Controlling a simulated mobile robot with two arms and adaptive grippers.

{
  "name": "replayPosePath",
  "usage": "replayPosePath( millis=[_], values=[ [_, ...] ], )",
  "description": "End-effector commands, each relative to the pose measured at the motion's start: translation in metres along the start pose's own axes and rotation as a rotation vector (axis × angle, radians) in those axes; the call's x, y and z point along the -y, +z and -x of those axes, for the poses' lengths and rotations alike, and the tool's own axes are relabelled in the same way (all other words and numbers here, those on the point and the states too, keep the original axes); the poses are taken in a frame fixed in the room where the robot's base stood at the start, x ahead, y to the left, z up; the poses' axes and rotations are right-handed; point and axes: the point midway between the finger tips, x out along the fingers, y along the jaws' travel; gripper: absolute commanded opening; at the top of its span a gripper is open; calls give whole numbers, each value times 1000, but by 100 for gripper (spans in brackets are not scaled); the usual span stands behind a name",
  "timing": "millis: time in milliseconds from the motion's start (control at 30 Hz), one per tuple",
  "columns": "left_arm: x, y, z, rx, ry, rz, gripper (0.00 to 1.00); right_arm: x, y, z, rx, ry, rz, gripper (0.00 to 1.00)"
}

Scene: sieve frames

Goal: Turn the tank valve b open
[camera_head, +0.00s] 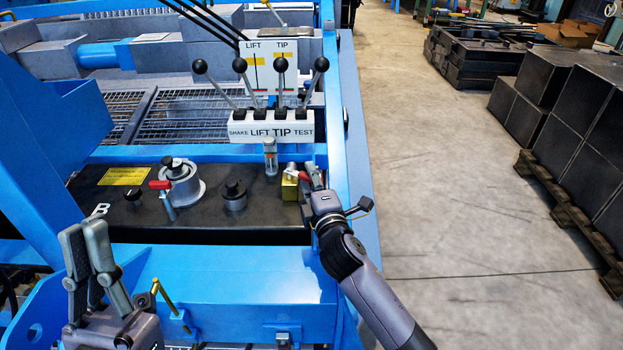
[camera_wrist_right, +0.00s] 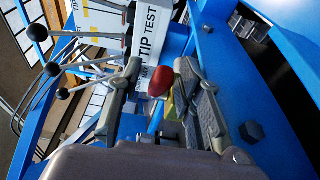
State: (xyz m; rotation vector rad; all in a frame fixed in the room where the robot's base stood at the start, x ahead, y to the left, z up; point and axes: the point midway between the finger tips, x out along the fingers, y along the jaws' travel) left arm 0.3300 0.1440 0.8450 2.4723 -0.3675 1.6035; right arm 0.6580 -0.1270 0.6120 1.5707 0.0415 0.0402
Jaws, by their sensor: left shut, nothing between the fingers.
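The black tank top (camera_head: 135,225) carries a white letter B near its left end. A red-handled valve (camera_head: 162,187) stands near that letter. A second red handle (camera_head: 303,177) is at the tank's right end, beside a brass block (camera_head: 290,187). My right gripper (camera_head: 312,177) is at this second handle. In the right wrist view, the red handle end (camera_wrist_right: 160,82) shows between the spread fingers of my right gripper (camera_wrist_right: 162,95); I cannot tell whether either finger touches it. My left gripper (camera_head: 88,258) is shut and empty, fingers up, at the lower left, apart from the valves.
A lever bank (camera_head: 272,128) marked SHAKE, LIFT, TIP and TEST, with black-knobbed levers, stands behind the tank. A filler cap (camera_head: 179,180) and a black knob (camera_head: 234,195) sit on the tank. Blue frame beams (camera_head: 230,285) border it. Clear floor (camera_head: 450,190) lies to the right.

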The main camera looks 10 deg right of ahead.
Motion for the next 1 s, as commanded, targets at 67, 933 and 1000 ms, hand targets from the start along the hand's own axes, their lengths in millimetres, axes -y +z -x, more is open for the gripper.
replayPosePath(
  millis=[67, 933, 1000],
  values=[
    [0, 0, 0, 2, -1, 2, 0, 0, 0, 0, 0, 0, 0, 33],
    [0, 0, 0, 1, 0, 1, 0, 0, 0, 120, 0, 0, 0, 33],
    [0, 0, 0, 1, 0, 1, 0, 0, 0, 120, 0, -1, 0, 33]
  ],
)
